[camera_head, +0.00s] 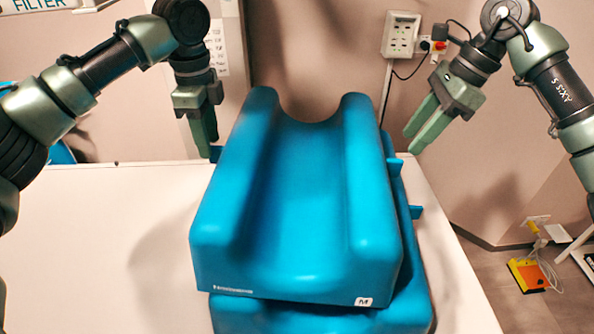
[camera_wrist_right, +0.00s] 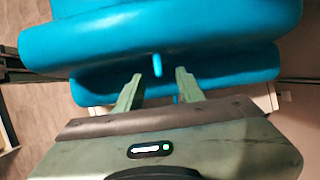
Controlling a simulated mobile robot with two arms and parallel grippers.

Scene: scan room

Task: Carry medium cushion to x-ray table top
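Two blue cushions are stacked on a white table top (camera_head: 90,240). The upper cushion (camera_head: 310,200) has a long trough and a small label at its front; the lower cushion (camera_head: 320,318) is mostly hidden beneath it. Small blue tabs stick out at the sides. My left gripper (camera_head: 208,145) points down beside the upper cushion's left tab (camera_head: 216,154); its finger gap is unclear. My right gripper (camera_head: 413,143) is open and empty, right of the upper cushion. In the right wrist view, a blue tab (camera_wrist_right: 157,65) lies ahead, between the open fingers (camera_wrist_right: 158,82).
The table's left part is clear. A wall socket box (camera_head: 401,34) with cables is behind, on the right. An orange and yellow device (camera_head: 527,275) with a cable lies on the floor at the right.

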